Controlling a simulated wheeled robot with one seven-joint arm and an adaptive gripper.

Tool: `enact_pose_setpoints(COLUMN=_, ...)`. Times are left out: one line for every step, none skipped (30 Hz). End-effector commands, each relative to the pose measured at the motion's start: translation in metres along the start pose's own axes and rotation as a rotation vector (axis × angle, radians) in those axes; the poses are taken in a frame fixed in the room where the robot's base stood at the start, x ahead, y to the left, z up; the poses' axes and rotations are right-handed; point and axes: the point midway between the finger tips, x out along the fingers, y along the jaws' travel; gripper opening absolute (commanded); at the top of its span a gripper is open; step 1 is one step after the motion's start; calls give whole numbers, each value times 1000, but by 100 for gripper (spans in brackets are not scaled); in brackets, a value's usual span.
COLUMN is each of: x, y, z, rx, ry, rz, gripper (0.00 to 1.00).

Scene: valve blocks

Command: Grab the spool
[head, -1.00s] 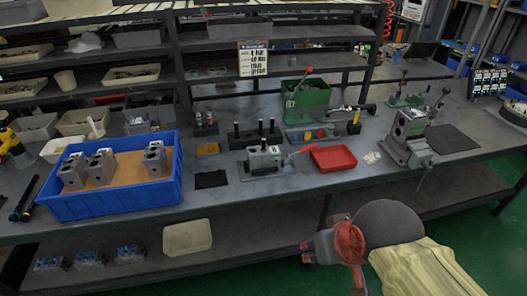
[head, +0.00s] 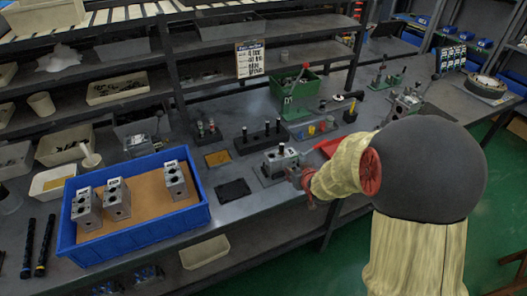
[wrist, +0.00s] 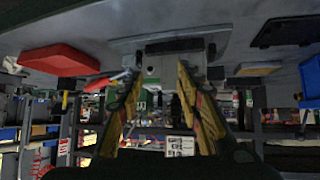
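Several upright dark, pin-like parts that look like spools (head: 267,128) stand in a black rack (head: 260,143) at the middle of the bench. Which one is the task's spool I cannot tell. A grey valve block (head: 281,161) sits on a fixture in front of the rack. My gripper (head: 303,180) is at the near right of this block in the head view. In the wrist view my gripper (wrist: 160,78) is open, its two fingers apart with nothing held. A pale block (wrist: 151,70) shows beyond and between the fingers, and I cannot tell whether they touch it.
A blue crate (head: 70,252) with grey valve blocks stands at the left. A red tray (head: 328,146) lies partly behind my arm. A green bin (head: 296,97) stands behind the rack. A black mat (head: 233,189) lies left of the fixture. Shelves rise behind the bench.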

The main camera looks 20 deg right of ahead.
Motion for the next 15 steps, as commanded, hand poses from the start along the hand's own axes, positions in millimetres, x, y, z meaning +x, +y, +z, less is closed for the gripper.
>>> enact_pose_setpoints(x=1, y=-4, z=-22, rx=-3, ry=74, rz=-15, gripper=35)
enact_pose_setpoints(x=0, y=-6, z=-35, rx=-3, ry=116, rz=-24, gripper=35)
enact_pose_setpoints(x=-1, y=-8, z=-49, rx=-3, ry=165, rz=-35, gripper=35)
enact_pose_setpoints(x=-3, y=-10, z=-58, rx=-2, ry=194, rz=-43, gripper=35)
enact_pose_setpoints(x=-4, y=-12, z=-64, rx=-1, ry=218, rz=-50, gripper=35)
enact_pose_setpoints(x=-6, y=-14, z=-70, rx=3, ry=243, rz=-57, gripper=35)
enact_pose_setpoints(x=-7, y=-15, z=-74, rx=5, ry=257, rz=-61, gripper=35)
enact_pose_setpoints(x=-7, y=-16, z=-77, rx=7, ry=269, rz=-63, gripper=35)
enact_pose_setpoints(x=-6, y=-16, z=-80, rx=11, ry=278, rz=-66, gripper=35)
enact_pose_setpoints(x=-5, y=-16, z=-81, rx=13, ry=282, rz=-67, gripper=35)
enact_pose_setpoints(x=-3, y=-17, z=-82, rx=15, ry=284, rz=-68, gripper=35)
enact_pose_setpoints(x=2, y=-17, z=-82, rx=17, ry=282, rz=-68, gripper=35)
enact_pose_setpoints(x=5, y=-17, z=-83, rx=17, ry=282, rz=-68, gripper=35)
enact_pose_setpoints(x=8, y=-17, z=-83, rx=17, ry=281, rz=-67, gripper=35)
enact_pose_setpoints(x=12, y=-18, z=-84, rx=17, ry=281, rz=-67, gripper=35)
